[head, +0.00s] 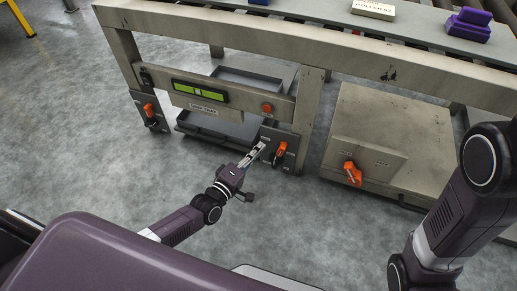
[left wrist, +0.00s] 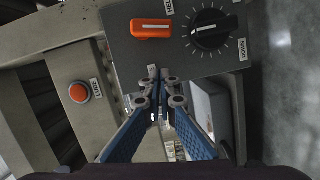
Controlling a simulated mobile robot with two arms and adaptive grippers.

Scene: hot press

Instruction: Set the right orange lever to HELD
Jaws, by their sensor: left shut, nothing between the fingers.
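The right orange lever (head: 280,148) is on a dark panel at the press's right leg. In the left wrist view, an orange lever (left wrist: 152,29) with a white line lies sideways across the dark panel (left wrist: 188,58). A black dial (left wrist: 210,29) is beside it. Small labels stand around them, one cut by the top edge. My left gripper (head: 261,147) is shut and empty just left of the lever in the head view. Its fingertips (left wrist: 160,82) show below the lever in the wrist view; contact cannot be told. My right gripper is out of view.
The press has another orange lever (head: 149,110) at left, a green display (head: 199,91) and a red button (head: 267,108). A separate cabinet (head: 385,125) at right has an orange switch (head: 352,173). The floor in front is clear.

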